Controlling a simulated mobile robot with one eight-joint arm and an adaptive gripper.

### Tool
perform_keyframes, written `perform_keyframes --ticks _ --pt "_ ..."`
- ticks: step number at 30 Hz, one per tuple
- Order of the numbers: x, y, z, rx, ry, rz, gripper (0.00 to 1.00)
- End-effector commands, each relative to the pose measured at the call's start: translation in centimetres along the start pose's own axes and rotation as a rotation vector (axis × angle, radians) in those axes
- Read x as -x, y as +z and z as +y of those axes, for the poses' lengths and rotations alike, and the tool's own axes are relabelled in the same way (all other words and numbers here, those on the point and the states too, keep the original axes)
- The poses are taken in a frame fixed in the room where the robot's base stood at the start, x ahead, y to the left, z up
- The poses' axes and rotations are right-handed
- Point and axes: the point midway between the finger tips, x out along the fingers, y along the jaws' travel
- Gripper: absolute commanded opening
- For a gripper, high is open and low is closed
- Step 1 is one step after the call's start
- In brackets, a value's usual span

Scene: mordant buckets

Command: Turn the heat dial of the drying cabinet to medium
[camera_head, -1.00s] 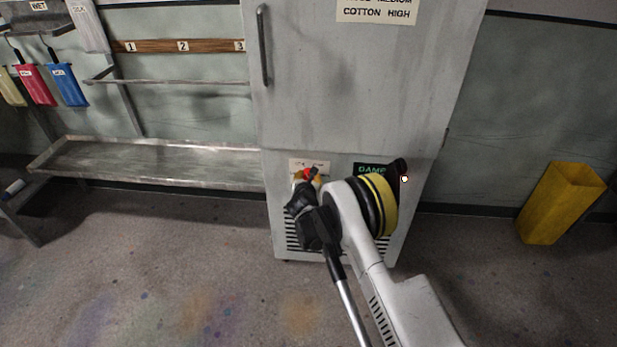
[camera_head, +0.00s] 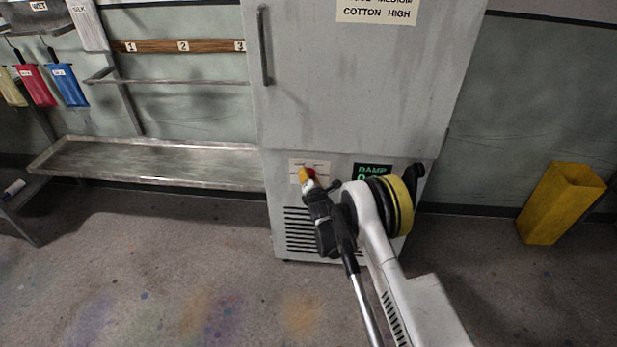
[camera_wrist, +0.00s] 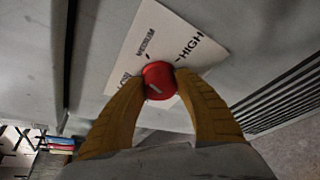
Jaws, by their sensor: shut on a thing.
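The drying cabinet (camera_head: 350,70) is a tall pale grey metal cabinet with a closed door and a vertical handle. Its red heat dial (camera_wrist: 160,80) sits on a cream label plate (camera_wrist: 185,35) with the words MEDIUM and HIGH readable. A pale pointer mark shows on the dial's lower face. My gripper (camera_wrist: 156,84) has its two yellow fingers shut on the dial, one on each side. In the head view the dial (camera_head: 309,173) is partly hidden by my gripper, and the label plate shows behind it.
A dark display reading DAMP (camera_head: 372,172) is right of the dial, partly covered by my arm. Vent slots (camera_head: 297,232) lie below. A metal trough shelf (camera_head: 150,160) stands left and a yellow bin (camera_head: 562,203) right. The floor between is clear.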

Motion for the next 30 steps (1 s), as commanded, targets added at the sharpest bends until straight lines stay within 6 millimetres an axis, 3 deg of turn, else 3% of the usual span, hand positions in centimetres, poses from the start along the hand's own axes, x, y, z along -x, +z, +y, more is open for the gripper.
perform_keyframes --ticks 12,30 --pt "-0.02 0.05 0.03 -0.190 0.079 0.005 0.05" --pt "-0.02 0.02 0.06 -0.221 0.091 0.007 0.05"
